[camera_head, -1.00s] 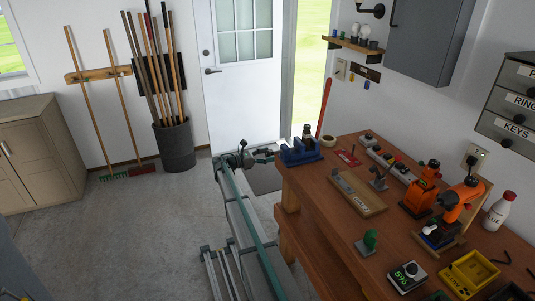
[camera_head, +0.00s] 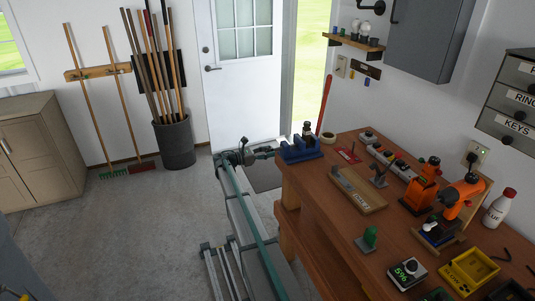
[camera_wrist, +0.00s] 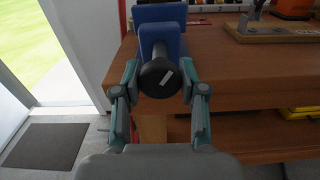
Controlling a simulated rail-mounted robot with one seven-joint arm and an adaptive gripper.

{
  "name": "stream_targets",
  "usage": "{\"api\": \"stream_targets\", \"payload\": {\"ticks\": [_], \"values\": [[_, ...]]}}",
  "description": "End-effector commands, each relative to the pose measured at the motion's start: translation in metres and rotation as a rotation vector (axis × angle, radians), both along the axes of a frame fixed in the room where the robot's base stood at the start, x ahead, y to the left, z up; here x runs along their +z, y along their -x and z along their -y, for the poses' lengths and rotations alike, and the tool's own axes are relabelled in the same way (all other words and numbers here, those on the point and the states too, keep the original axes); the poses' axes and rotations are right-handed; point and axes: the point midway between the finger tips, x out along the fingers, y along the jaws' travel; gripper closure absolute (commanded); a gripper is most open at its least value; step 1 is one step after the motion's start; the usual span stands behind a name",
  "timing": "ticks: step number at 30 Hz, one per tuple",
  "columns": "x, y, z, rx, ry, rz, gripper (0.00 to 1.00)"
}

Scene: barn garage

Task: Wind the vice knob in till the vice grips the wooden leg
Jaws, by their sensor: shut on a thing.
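The blue vice (camera_head: 300,150) sits at the far left end of the wooden workbench; its blue body also shows at the top of the wrist view (camera_wrist: 157,33). The black round vice knob (camera_wrist: 158,79) faces the wrist camera and bears a slanted white mark. My gripper (camera_wrist: 160,80) is shut on the knob, one finger on each side. In the head view my gripper (camera_head: 267,152) reaches the vice from the left. A small dark and brownish upright piece (camera_head: 308,131) shows at the vice; I cannot tell whether it is the wooden leg or touches the jaws.
The workbench (camera_head: 335,222) holds a wooden board (camera_head: 358,190), an orange tool (camera_head: 424,180), a yellow tray (camera_head: 470,272) and a white bottle (camera_head: 498,208). A dark doormat (camera_wrist: 45,146) lies by the door. The floor left of my arm is clear.

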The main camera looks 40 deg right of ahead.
Motion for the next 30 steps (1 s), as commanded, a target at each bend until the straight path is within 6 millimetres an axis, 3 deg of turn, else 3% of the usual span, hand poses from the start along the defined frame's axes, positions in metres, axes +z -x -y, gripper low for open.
{"api": "stream_targets", "payload": {"ticks": [11, 30], "values": [[-0.0072, 0.0003, -0.0002, -0.001, 0.057, 0.210, 0.94], [-0.0069, -0.0009, 0.0001, -0.001, 0.215, 0.794, 0.94]]}}
